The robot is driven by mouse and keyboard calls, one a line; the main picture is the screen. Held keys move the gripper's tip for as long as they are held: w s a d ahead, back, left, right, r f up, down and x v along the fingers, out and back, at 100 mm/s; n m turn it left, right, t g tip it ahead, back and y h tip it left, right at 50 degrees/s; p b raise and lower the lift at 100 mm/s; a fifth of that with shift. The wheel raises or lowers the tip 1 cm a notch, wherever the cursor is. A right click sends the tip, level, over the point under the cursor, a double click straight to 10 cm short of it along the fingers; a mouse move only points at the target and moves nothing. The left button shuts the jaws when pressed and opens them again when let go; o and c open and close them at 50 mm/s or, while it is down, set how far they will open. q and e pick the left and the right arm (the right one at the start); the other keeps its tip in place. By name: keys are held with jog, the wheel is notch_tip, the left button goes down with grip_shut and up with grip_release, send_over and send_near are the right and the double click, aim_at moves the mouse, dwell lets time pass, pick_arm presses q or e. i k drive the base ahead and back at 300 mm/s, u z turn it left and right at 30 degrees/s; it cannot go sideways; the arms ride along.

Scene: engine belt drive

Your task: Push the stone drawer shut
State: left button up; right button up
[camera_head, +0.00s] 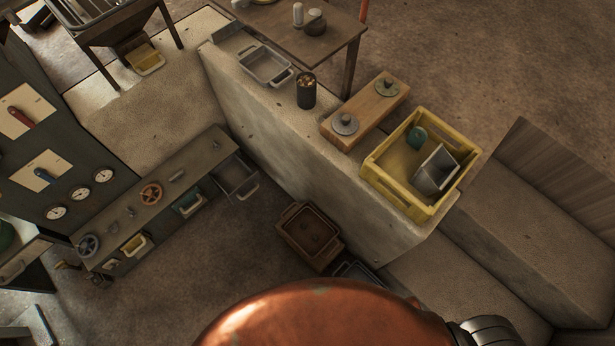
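A grey drawer (236,177) sticks out from the right end of the long low bench (160,195), close to the stone wall. It looks open and empty inside. I see no label saying which is the stone drawer; the grey one projects the most. Neither of my grippers can be made out. The copper-coloured dome at the bottom edge and a grey ribbed part at bottom right hide what lies below them.
A thick stone wall (335,190) carries a grey tray (266,66), a dark can (306,90), a wooden block (366,110) with two discs, and a yellow crate (398,194). A brown bin (308,237) stands at its foot. Floor before the bench is clear.

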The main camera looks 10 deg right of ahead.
aim_at(233, 177)
jog(key=k, duration=1.1)
jog(key=u, duration=0.95)
jog(key=i, duration=0.8)
jog(key=z, duration=0.65)
jog(key=i, duration=0.85)
jog(key=z, duration=0.9)
